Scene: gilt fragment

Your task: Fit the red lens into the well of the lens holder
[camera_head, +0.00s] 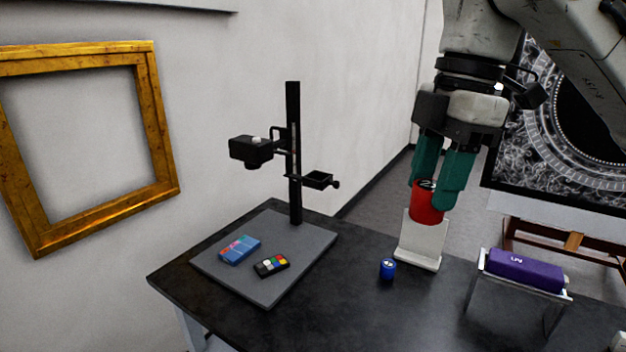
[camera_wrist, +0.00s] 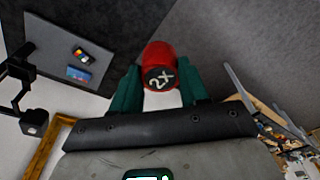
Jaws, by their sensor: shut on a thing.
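The red lens (camera_head: 427,206) is a short cylinder held between the green fingers of my gripper (camera_head: 430,192), at the right of the head view. In the wrist view the lens (camera_wrist: 158,56) shows a dark end marked "2X", between the fingertips (camera_wrist: 160,78). A small black open-topped bracket (camera_head: 316,181) on the upright post looks like the lens holder. It is left of my gripper and apart from it. The inside of its well is not clear. The lens overlaps the top of a pale stand (camera_head: 418,244); I cannot tell whether they touch.
A black camera-like head (camera_head: 250,148) juts from the post (camera_head: 294,200) above and left of the bracket.

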